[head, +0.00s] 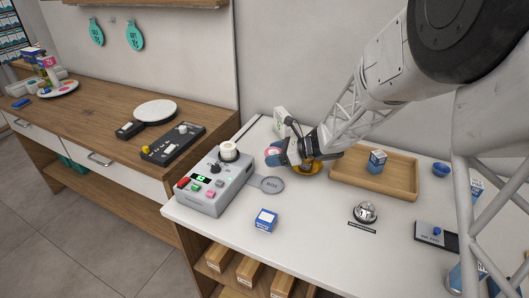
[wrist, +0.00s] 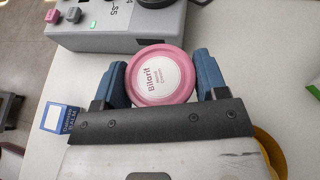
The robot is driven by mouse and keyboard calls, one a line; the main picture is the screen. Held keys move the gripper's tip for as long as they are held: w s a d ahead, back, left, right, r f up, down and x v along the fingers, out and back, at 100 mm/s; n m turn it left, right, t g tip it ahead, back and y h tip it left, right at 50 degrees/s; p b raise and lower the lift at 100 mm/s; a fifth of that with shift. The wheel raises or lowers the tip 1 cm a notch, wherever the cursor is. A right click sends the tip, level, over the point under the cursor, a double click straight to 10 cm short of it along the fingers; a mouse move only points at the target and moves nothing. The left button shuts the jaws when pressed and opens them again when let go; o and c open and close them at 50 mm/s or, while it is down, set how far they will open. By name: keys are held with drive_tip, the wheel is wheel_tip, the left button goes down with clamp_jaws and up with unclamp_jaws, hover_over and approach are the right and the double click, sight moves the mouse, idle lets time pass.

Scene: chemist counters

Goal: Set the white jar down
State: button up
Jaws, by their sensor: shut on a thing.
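My gripper (wrist: 162,82) is shut on a jar (wrist: 161,74) with a pink rim and a white round label on its top, seen from above between the two blue fingers in the wrist view. In the head view the jar shows as a small pinkish-white shape (head: 272,151) at the tips of my gripper (head: 276,154). Its sides are mostly hidden by the fingers. It is over the white counter (head: 315,225), behind a grey round disc (head: 272,185). I cannot tell the exact gap beneath the jar.
A grey machine with coloured buttons (head: 214,188) stands left of my gripper. A wooden tray (head: 345,180) holds a small box. A blue-and-white box (head: 265,221) and a bell (head: 365,211) stand in front.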

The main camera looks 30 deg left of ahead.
drive_tip(key=shift+f, duration=0.75)
drive_tip(key=shift+w+a+f, duration=0.25)
drive_tip(key=shift+w+a, duration=1.35)
drive_tip(key=shift+w, duration=0.55)
drive_tip(key=shift+w+a+f, duration=0.2)
drive_tip(key=shift+w+a, duration=1.4)
drive_tip(key=shift+w, duration=0.55)
drive_tip(key=shift+w+a+f, duration=0.25)
drive_tip(key=shift+w+a, duration=1.35)
drive_tip(key=shift+w, duration=0.55)
drive_tip(key=shift+f, duration=0.1)
drive_tip(key=shift+f, duration=1.65)
drive_tip(key=shift+f, duration=0.15)
drive_tip(key=o, duration=1)
drive_tip(key=shift+c, duration=0.2)
